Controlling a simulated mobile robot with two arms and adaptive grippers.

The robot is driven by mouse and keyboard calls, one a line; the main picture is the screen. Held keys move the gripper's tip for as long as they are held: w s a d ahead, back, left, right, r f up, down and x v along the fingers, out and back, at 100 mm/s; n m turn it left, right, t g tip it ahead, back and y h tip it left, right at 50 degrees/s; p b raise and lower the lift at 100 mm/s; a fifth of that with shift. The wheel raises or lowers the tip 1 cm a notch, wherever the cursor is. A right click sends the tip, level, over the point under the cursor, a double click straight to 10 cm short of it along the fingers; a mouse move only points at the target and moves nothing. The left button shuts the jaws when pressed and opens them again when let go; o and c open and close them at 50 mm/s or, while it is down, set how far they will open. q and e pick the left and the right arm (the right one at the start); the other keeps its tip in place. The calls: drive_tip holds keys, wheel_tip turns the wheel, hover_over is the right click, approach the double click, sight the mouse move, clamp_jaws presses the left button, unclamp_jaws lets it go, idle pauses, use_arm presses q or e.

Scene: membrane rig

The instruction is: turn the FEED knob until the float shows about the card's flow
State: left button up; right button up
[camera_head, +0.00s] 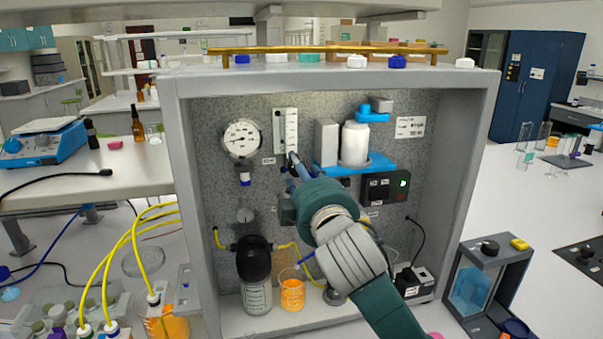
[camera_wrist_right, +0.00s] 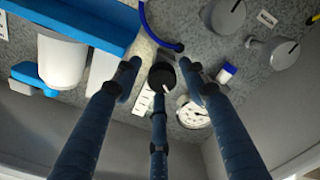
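The flow meter (camera_head: 286,131) is a clear upright tube with a scale on the panel; its float is too small to read. In the right wrist view, a round black knob (camera_wrist_right: 162,76) with a white mark lies between the fingertips of this three-fingered gripper (camera_wrist_right: 160,78). Gaps show between knob and side fingers. My left gripper is out of view.
A round gauge (camera_head: 242,139) is left of the flow meter. A white canister (camera_head: 355,143) stands on a blue shelf (camera_head: 368,166) to the right, close to my arm.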

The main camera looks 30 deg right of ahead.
drive_tip(key=shift+w+f, duration=0.1)
drive_tip(key=shift+w, duration=0.05)
wheel_tip(320, 180, up, 10)
idle(0.6)
